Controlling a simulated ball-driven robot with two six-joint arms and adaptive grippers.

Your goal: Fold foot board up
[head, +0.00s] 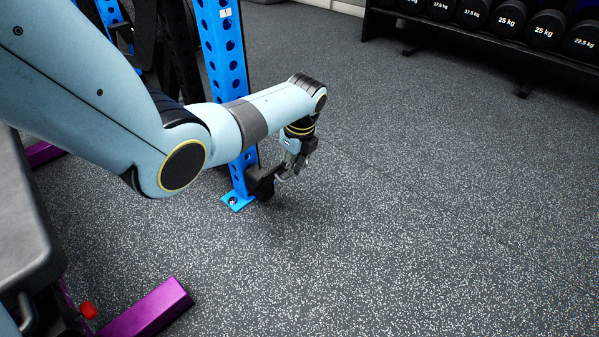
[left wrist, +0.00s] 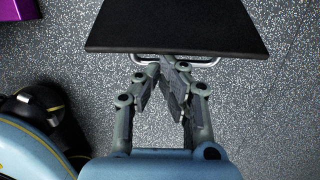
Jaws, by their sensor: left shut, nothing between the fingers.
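The foot board shows in the left wrist view as a flat black plate (left wrist: 175,28) with a thin metal loop handle (left wrist: 206,62) along its near edge. In the head view a dark plate (head: 262,184), which seems to be the board, sits low beside the blue upright, partly hidden by my gripper. My left gripper (head: 283,174) is at the board's edge. In the left wrist view its fingers (left wrist: 170,64) are shut, with tips together at the handle and nothing between them. Whether they touch the handle or board I cannot tell. My right gripper is not in view.
A blue perforated upright (head: 226,55) is bolted to the floor close behind my left arm. A padded bench (head: 25,215) with a purple foot (head: 150,308) stands at the left. A dumbbell rack (head: 480,45) stands at the back right. The speckled floor between is clear.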

